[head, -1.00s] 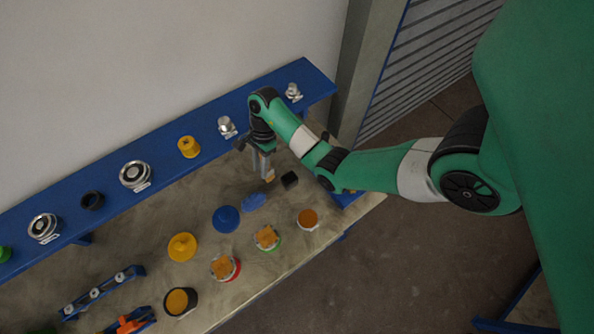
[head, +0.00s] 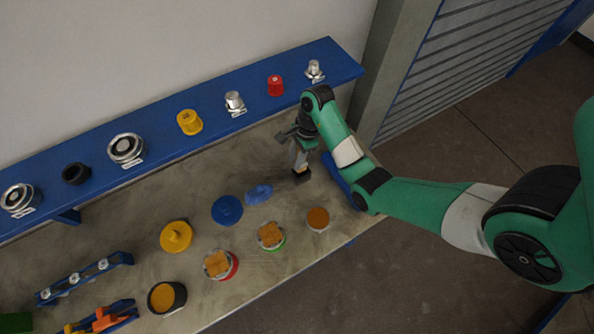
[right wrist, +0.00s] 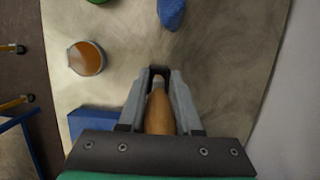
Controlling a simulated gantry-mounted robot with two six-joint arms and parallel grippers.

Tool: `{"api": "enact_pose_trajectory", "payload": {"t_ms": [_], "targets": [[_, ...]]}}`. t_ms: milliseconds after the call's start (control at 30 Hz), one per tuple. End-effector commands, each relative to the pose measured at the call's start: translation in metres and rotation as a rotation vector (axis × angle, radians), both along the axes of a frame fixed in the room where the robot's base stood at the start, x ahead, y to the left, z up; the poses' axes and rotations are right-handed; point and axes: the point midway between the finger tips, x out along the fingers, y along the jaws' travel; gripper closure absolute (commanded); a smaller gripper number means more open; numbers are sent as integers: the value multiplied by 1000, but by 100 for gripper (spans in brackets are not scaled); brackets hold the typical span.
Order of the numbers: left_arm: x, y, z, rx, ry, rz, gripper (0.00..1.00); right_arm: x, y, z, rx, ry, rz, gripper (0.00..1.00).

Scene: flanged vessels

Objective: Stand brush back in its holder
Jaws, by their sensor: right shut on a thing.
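My right gripper (head: 301,152) points down over the right part of the bench and is shut on the brush. My left gripper is not in view.
Left of the holder lie a blue cloth-like piece (head: 259,194) and a blue disc (head: 227,210). A vessel with an orange-brown top (head: 318,219) stands in front. A blue shelf (head: 150,128) with caps and flanges runs along the wall. Bare bench lies between shelf and disc.

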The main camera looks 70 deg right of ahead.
Motion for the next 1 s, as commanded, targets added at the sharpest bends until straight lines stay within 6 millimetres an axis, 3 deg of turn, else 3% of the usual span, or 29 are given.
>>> {"api": "enact_pose_trajectory", "payload": {"t_ms": [33,167,300,433,833,867,1000], "targets": [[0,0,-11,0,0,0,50,0,0,-10,-1,-1,0,100],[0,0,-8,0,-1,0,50,0,0,-10,0,0,0,100],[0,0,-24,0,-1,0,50,-1,0,-38,2,2,0,100],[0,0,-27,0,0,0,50,0,0,-54,1,2,0,100],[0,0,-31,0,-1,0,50,0,0,-61,0,0,0,100],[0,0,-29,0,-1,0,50,0,0,-60,0,0,0,63],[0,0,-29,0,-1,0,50,0,0,-59,0,0,0,38]]}}
